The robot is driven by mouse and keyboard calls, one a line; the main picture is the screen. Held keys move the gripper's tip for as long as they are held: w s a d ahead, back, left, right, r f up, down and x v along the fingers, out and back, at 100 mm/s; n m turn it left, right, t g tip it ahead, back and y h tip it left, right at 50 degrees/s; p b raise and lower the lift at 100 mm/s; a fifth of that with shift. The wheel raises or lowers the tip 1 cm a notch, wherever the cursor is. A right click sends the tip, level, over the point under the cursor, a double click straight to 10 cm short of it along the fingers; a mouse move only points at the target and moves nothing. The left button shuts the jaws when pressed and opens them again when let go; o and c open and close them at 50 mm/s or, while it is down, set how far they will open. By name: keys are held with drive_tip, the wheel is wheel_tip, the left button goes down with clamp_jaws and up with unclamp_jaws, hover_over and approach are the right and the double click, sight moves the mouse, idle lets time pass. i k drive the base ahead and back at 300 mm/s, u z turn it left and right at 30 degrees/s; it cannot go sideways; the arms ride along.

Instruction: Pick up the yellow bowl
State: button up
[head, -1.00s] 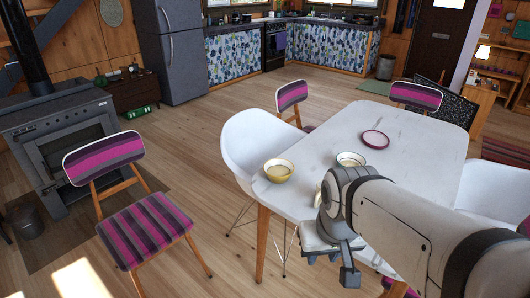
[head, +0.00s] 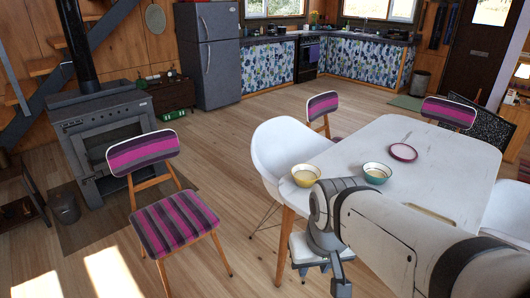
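The yellow bowl (head: 305,176) stands upright near the left corner of the white table (head: 458,172), beside the white shell chair. A teal-rimmed bowl (head: 376,173) stands to its right, and a pink-rimmed plate (head: 403,152) lies farther back. My gripper (head: 340,284) is at the bottom of the head view, in front of the table's near left side and nearer to the camera than the yellow bowl. It is apart from the bowl. Its fingers are small and partly hidden by my arm, so I cannot tell whether they are open.
A white shell chair (head: 284,146) stands at the table's left side. A pink-striped chair (head: 174,222) stands on open floor at left, with a stove (head: 112,133) behind it. Wooden floor is free between them and the fridge (head: 209,55).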

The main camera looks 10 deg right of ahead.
sight(306, 176)
drive_tip(key=u, duration=0.1)
drive_tip(key=i, duration=1.3)
drive_tip(key=z, duration=0.7)
